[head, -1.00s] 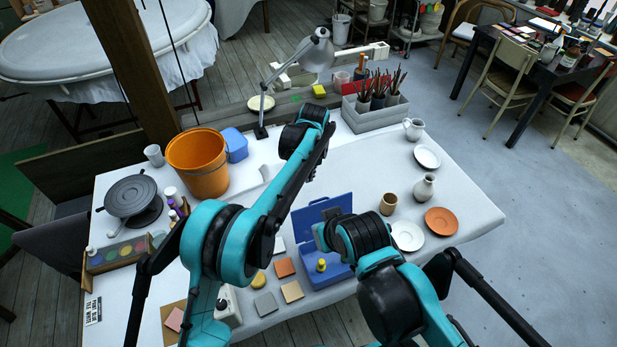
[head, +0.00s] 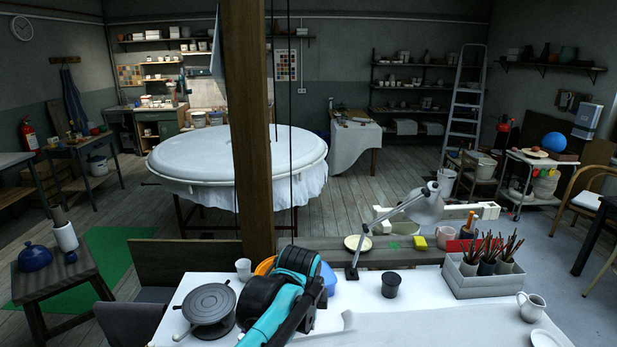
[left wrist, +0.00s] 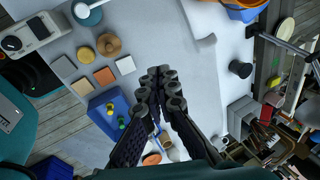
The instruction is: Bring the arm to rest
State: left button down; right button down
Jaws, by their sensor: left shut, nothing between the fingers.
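My left gripper (left wrist: 162,85) shows in the left wrist view with its black fingers together and nothing between them. It hangs above the white worktable (left wrist: 190,50), apart from the things on it. In the head view only a teal and black part of my left arm shows at the bottom, over the table (head: 370,325); the gripper itself is not visible there. My right arm and gripper are in neither view.
A blue box (left wrist: 105,117) and several square tiles (left wrist: 105,76) lie left of the gripper in the wrist view. In the head view a dark cup (head: 391,285), grey planter (head: 480,285), lamp (head: 425,207), banding wheel (head: 210,305) and wooden post (head: 249,130) surround the arm.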

pick_arm(q)
jog(key=s+a+f+n+t+b, duration=0.1)
jog(key=s+a+f+n+b, duration=0.1)
jog(key=s+a+f+n, duration=0.3)
jog(key=s+a+f+n+t+b, duration=0.2)
jog(key=s+a+f+n, duration=0.3)
jog(key=s+a+n, duration=0.8)
jog(key=shift+s+n+y+b, duration=0.35)
jog(key=shift+s+n+y, duration=0.05)
jog(key=shift+s+n, duration=0.3)
